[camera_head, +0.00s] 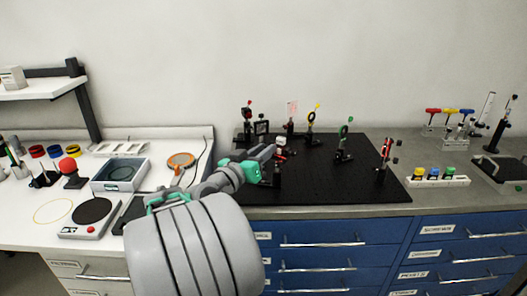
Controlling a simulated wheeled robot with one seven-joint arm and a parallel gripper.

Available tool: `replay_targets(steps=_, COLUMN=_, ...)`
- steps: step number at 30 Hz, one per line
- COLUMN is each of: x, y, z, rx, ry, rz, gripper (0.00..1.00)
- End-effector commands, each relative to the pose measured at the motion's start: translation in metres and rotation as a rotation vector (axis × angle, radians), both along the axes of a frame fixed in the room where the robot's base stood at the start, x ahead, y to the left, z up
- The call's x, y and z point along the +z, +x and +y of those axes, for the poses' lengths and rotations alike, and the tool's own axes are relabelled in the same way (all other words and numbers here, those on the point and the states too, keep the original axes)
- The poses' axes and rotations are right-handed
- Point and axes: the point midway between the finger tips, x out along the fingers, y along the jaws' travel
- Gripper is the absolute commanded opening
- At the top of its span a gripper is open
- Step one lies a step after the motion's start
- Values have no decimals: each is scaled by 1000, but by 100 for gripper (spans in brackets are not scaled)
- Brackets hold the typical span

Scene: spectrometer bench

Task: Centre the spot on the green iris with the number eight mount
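The black breadboard (335,187) lies on the right-hand bench with several small optic mounts on posts. A mount with a green ring and green knob (344,137), which looks like the green iris, stands upright at the right of centre. I cannot make out a light spot on it. No number is legible on any mount, so I cannot tell which is number eight. My gripper (276,163) is over the left part of the board, beside a dark post mount, left of the green iris. Its fingers are small and partly hidden by my arm, so their opening and any contact are unclear.
A yellow-topped mount (311,119) and a red-topped mount (248,112) stand at the back of the board, a red one (385,150) at its right. A white holder with coloured caps (440,179) is to the right. A grey bin (119,175) stands on the left bench.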

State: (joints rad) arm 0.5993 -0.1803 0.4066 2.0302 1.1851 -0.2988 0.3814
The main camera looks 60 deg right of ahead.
Motion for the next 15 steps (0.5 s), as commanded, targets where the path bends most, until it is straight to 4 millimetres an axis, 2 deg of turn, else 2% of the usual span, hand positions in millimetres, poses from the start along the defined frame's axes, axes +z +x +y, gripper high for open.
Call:
replay_targets(steps=1, x=0, y=0, z=0, rx=0, ry=0, rz=0, gripper=19)
replay_targets(steps=8, x=0, y=0, z=0, rx=0, ry=0, rz=0, gripper=0)
replay_targets(steps=15, x=0, y=0, z=0, rx=0, ry=0, rz=0, gripper=0)
